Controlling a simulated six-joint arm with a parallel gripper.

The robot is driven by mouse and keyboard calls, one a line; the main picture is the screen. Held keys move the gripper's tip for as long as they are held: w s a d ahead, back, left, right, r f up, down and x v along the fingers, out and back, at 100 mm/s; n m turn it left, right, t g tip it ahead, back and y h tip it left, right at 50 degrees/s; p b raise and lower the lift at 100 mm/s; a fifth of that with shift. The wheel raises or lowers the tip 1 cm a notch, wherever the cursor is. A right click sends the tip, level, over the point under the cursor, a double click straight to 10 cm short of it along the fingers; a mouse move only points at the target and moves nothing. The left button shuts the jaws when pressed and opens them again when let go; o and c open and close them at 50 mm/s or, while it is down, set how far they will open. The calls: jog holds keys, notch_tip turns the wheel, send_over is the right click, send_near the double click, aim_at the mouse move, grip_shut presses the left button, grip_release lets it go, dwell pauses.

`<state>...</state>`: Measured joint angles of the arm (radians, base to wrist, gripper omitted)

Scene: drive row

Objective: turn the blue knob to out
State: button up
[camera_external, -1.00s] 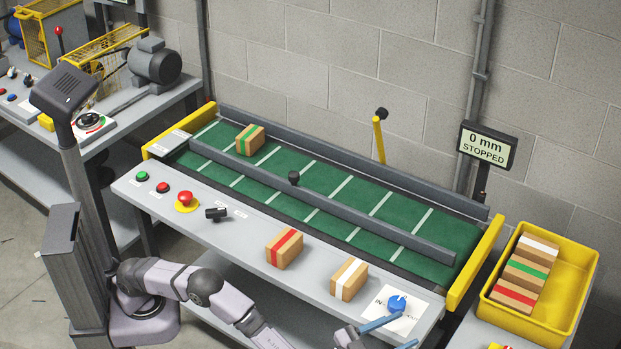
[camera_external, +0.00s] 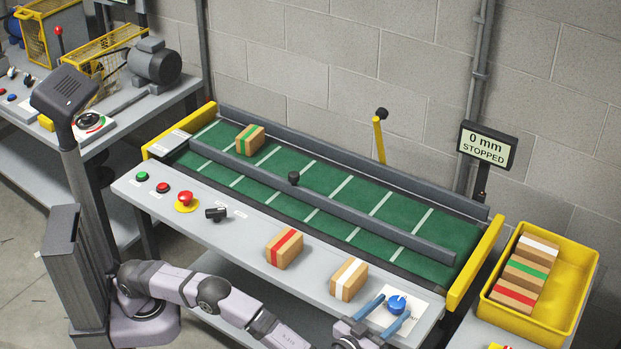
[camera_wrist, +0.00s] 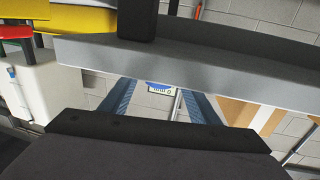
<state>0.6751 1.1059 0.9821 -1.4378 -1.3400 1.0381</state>
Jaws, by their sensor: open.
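The blue knob (camera_external: 397,306) sits on a white label plate (camera_external: 425,297) at the right end of the grey control panel. A short white mark shows on its top. My gripper (camera_external: 394,304) is open, with one blue finger to the left of the knob and the other to its right. I cannot tell whether either finger touches it. The left finger hides the IN lettering, and the OUT lettering is not readable. In the wrist view the two fingers (camera_wrist: 160,100) stand apart, with a small blue patch between them that I cannot identify for certain.
A white-striped box (camera_external: 349,279) stands close left of my gripper, and a red-striped box (camera_external: 284,249) farther left. The green belt (camera_external: 330,192) carries a green-striped box (camera_external: 250,139). The display (camera_external: 487,145) reads 0 mm STOPPED. A yellow bin (camera_external: 565,290) stands at right.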

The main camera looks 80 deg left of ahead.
aim_at(391, 309)
jog(key=shift+x, duration=1.55)
jog(key=c, duration=1.1)
jog(key=shift+o, duration=0.2)
jog(key=shift+r, duration=0.1)
